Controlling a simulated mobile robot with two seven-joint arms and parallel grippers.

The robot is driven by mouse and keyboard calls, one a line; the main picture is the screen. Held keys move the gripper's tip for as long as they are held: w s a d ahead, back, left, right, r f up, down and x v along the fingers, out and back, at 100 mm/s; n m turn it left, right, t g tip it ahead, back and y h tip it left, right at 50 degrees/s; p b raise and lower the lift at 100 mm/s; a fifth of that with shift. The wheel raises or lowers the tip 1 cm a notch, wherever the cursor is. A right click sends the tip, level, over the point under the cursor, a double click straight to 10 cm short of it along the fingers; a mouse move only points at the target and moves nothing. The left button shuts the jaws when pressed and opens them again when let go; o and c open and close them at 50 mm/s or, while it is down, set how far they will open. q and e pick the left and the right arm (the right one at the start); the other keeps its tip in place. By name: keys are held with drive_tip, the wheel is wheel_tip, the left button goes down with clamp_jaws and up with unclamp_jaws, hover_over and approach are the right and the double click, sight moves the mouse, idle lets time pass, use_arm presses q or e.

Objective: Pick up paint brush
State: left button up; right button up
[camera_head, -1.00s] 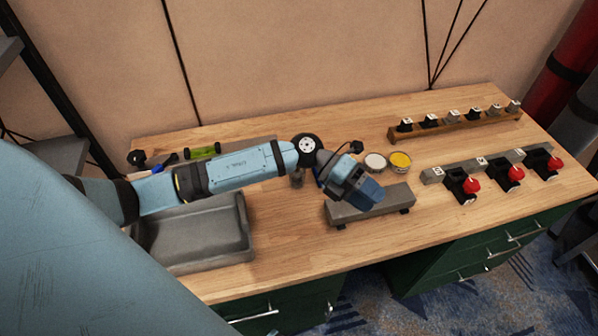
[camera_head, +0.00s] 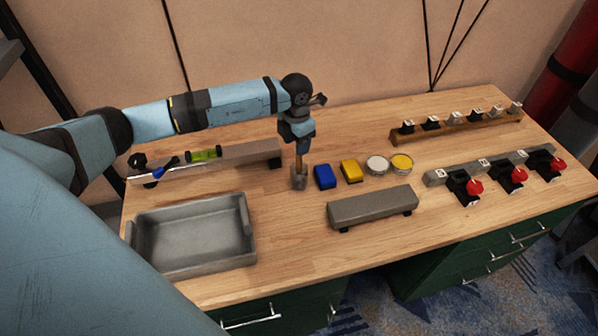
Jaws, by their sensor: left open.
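The paint brush (camera_head: 301,161) looks like a thin brown handle standing upright in a small grey holder (camera_head: 299,180) near the middle of the table. Its bristles cannot be made out. My left gripper (camera_head: 302,144) points down directly above the holder, at the upper part of the handle. It is open, and its fingers hide the handle's top. From this view I cannot tell whether the fingers touch the handle. My right gripper is not in view.
Blue (camera_head: 325,177) and yellow (camera_head: 351,171) blocks and two round cans (camera_head: 377,166) stand right of the holder. A grey raised bar (camera_head: 372,207) is in front, a grey tray (camera_head: 193,236) at left. Behind the tray, a rack (camera_head: 236,158) holds tools. Red-knobbed switches (camera_head: 511,174) are at right.

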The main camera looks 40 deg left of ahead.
use_arm(q)
drive_tip(key=p, duration=0.2)
hover_over(299, 173)
drive_tip(key=shift+w+a+f, duration=0.15)
drive_tip(key=shift+w+f, duration=0.05)
drive_tip(key=shift+f, duration=1.35)
drive_tip(key=shift+w+a+f, duration=0.1)
drive_tip(key=shift+w+f, duration=0.05)
drive_tip(key=shift+f, duration=1.35)
drive_tip(key=shift+b, duration=0.3)
clamp_jaws()
